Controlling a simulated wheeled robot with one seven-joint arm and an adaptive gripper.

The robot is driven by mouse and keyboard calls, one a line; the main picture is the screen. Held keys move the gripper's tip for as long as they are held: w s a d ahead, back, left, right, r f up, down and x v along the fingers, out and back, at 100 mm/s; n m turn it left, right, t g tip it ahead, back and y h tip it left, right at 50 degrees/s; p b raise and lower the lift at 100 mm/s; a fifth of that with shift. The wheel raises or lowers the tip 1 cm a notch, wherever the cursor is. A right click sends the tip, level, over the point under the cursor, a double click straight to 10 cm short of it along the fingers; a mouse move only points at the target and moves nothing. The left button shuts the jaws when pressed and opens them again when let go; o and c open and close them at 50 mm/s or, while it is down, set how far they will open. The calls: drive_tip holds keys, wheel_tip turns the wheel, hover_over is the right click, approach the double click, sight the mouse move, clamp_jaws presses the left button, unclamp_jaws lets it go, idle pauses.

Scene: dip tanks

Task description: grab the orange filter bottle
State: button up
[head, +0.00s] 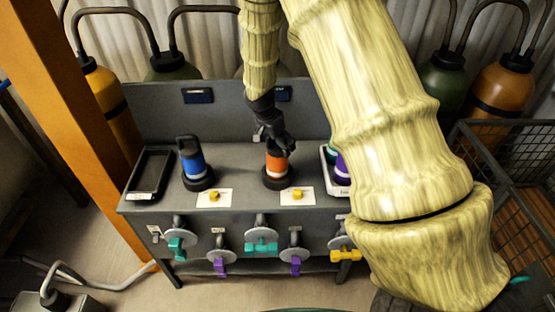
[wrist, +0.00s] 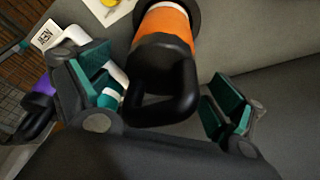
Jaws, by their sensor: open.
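The orange filter bottle (head: 277,166) stands upright in a black round base on the grey bench in the head view. It has an orange body, a white band and a black handle on top. My gripper (head: 272,138) is right above it and covers its top in that view. In the wrist view the orange filter bottle (wrist: 165,28) shows with its black loop handle between the open teal-padded fingers of my gripper (wrist: 165,95). The left finger is close to the handle; I cannot tell whether it touches. There is a wider gap on the right.
A blue bottle (head: 193,160) stands to the left, with a black tray (head: 150,176) beyond it. A purple bottle (head: 340,168) in a white tray is close on the right, partly hidden by my arm. Valves with coloured handles (head: 262,246) line the bench front.

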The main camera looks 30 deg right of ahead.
drive_tip(key=shift+x, duration=0.8)
drive_tip(key=c, duration=2)
